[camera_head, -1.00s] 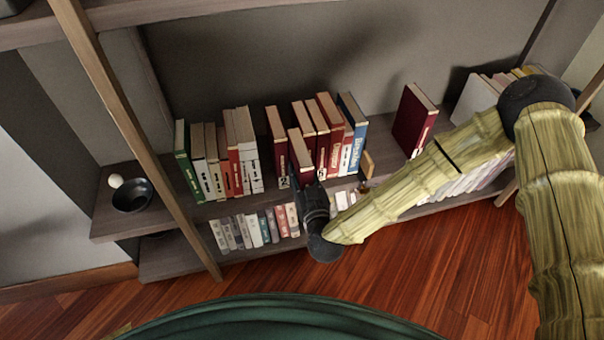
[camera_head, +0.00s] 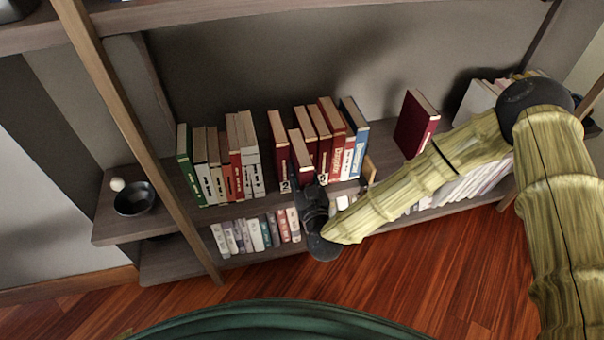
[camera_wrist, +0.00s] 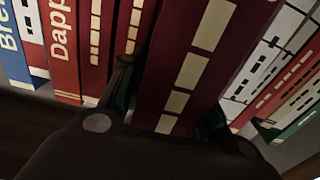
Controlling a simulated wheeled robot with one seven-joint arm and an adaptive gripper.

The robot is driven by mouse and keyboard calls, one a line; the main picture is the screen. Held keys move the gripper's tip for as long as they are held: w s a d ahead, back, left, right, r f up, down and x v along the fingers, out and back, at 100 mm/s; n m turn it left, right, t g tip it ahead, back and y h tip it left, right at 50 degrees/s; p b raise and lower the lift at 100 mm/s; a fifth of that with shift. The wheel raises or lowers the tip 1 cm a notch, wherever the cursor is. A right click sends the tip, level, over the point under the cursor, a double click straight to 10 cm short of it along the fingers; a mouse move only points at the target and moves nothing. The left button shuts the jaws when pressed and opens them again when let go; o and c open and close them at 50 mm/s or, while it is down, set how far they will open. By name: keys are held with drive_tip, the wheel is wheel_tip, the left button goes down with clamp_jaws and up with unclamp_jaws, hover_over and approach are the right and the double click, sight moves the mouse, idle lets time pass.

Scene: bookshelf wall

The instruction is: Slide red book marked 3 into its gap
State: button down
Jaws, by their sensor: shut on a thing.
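The red book (camera_head: 301,158) is upright in my gripper (camera_head: 309,188), at the front of the middle shelf. It stands between a dark red book (camera_head: 278,145) on its left and several red books (camera_head: 325,135) on its right, and sticks out ahead of them. In the wrist view the held book (camera_wrist: 200,60) has pale blocks on its spine, and my gripper (camera_wrist: 172,105) is shut around it, one finger on each side. Shelf-edge tags 2 (camera_head: 285,186) and 3 (camera_head: 322,179) flank the gripper. How deep the book sits is hidden.
A blue book (camera_head: 352,135) and a wooden bookend (camera_head: 369,168) close the row on the right. A dark red book (camera_head: 416,122) stands alone further right. More books (camera_head: 220,160) stand left, beyond bare shelf. A dark bowl (camera_head: 134,198) sits far left.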

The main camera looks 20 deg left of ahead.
drive_tip(key=shift+x, duration=1.35)
drive_tip(key=shift+f, duration=0.15)
idle(0.4)
drive_tip(key=c, duration=1)
unclamp_jaws()
drive_tip(key=shift+o, duration=0.2)
drive_tip(key=shift+s+f, duration=0.1)
drive_tip(key=v, duration=1.2)
drive_tip(key=shift+d, duration=0.1)
